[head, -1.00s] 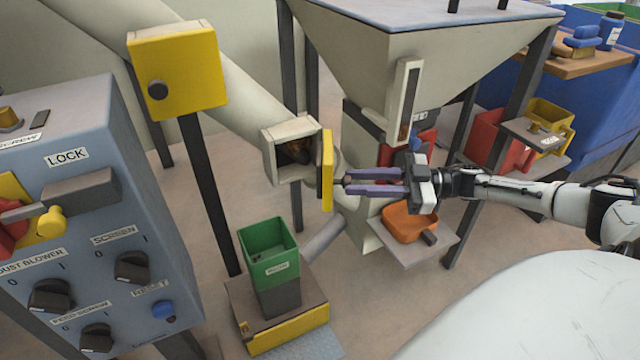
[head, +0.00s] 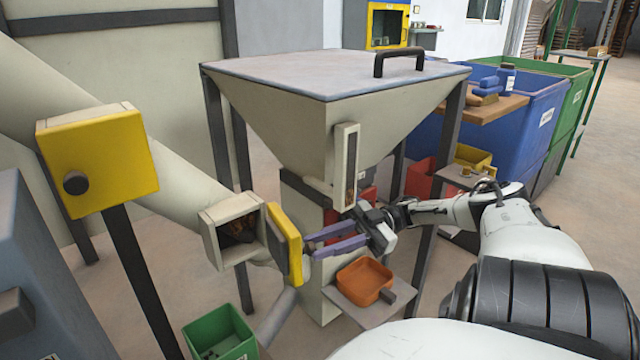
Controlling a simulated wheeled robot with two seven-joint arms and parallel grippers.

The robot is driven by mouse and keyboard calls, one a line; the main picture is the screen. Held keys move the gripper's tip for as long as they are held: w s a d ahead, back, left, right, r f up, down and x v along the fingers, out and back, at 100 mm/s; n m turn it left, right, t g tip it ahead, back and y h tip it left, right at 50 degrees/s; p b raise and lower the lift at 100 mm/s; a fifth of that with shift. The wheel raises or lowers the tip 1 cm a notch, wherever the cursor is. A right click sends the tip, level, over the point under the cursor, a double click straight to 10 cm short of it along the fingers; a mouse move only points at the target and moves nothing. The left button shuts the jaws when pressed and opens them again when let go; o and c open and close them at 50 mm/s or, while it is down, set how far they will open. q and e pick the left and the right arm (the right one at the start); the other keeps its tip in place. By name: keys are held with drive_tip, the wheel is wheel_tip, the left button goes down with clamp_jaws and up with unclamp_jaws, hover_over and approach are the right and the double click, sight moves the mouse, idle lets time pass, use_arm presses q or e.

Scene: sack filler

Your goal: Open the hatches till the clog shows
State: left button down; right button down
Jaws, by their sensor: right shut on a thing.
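The lower hatch box (head: 215,245) on the slanted pipe stands open, its yellow hatch door (head: 288,243) swung out to the right. Dark brown matter (head: 238,230) shows inside the opening, partly in shadow. My right gripper (head: 309,244) is at the outer face of this door, shut on what appears to be its knob, which the fingers hide. The upper yellow hatch (head: 105,160) with a black knob (head: 76,182) sits closed on the pipe at the left. My left gripper is not in view.
A large hopper (head: 290,120) with a handled lid (head: 330,72) stands behind my right gripper. An orange tray (head: 364,281) sits below the gripper. A green bin (head: 220,335) is at the bottom. A grey cabinet (head: 40,270) stands at left, blue bins (head: 520,125) at right.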

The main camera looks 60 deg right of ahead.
drive_tip(key=c, duration=1.5)
unclamp_jaws()
use_arm(q)
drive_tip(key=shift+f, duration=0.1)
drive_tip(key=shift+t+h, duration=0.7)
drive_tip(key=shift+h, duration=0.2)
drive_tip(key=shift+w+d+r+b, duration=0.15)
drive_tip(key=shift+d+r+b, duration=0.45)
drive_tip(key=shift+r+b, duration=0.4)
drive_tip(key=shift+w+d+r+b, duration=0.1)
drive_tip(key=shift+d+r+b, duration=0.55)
drive_tip(key=shift+b, duration=0.5)
use_arm(e)
drive_tip(key=shift+v, duration=3.75)
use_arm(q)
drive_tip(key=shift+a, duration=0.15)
